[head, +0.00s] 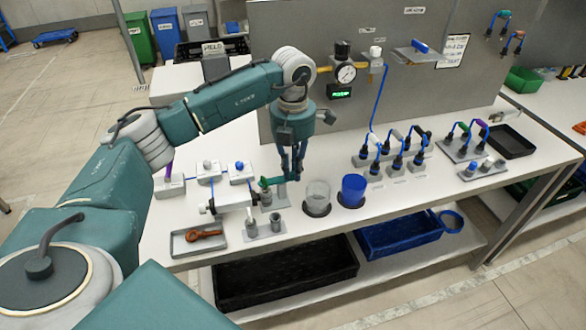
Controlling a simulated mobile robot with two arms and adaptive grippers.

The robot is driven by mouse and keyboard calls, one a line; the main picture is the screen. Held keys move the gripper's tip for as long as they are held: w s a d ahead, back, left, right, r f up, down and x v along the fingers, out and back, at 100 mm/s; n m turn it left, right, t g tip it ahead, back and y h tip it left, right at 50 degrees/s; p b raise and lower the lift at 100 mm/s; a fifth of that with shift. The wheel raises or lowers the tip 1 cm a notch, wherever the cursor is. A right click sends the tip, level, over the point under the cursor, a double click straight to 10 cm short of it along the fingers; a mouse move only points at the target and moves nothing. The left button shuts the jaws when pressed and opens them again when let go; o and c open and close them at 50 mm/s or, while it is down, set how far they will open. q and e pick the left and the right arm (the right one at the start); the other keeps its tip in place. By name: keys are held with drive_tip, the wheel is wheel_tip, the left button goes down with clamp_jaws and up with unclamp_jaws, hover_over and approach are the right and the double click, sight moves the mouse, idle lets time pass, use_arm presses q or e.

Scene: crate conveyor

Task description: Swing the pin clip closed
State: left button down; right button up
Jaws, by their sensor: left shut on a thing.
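My left gripper (294,176) points down over the front part of the white bench (335,235). Its fingers are close together, shut on the end of a small teal piece (277,181) that looks like the pin clip. The piece reaches left to a green part on top of a small grey block (267,199). The fingers partly hide the held end, and the clip is too small to tell how far it is swung. My right gripper is out of view.
A clear cup (317,198) and a blue cup (353,190) stand just right of the gripper. A grey tray with a brown tool (203,236) and a grey fixture (232,201) lie to the left. A pressure gauge (346,73) is on the panel behind. Bins sit on the lower shelf.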

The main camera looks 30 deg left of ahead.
use_arm(q)
drive_tip(key=shift+r, duration=0.1)
drive_tip(key=c, duration=1.7)
unclamp_jaws()
drive_tip(key=shift+c, duration=0.2)
wheel_tip(320, 180, up, 12)
